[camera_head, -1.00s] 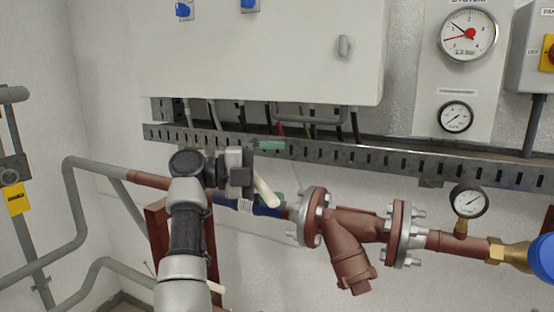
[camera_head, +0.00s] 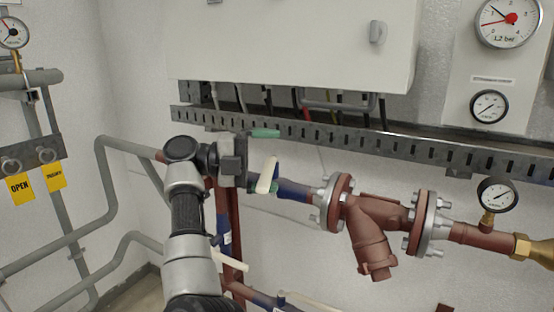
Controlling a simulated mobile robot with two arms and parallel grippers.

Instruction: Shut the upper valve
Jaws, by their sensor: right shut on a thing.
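The upper valve sits on the upper pipe, left of a blue pipe section (camera_head: 295,191) and mostly hidden behind my gripper. My left gripper is not in view.
A flanged red strainer (camera_head: 370,236) and a pressure gauge (camera_head: 497,195) are on the right. A perforated metal rail (camera_head: 400,144) runs above, under a wall cabinet (camera_head: 300,45). Grey pipes (camera_head: 103,190) and yellow tags (camera_head: 20,187) are on the left.

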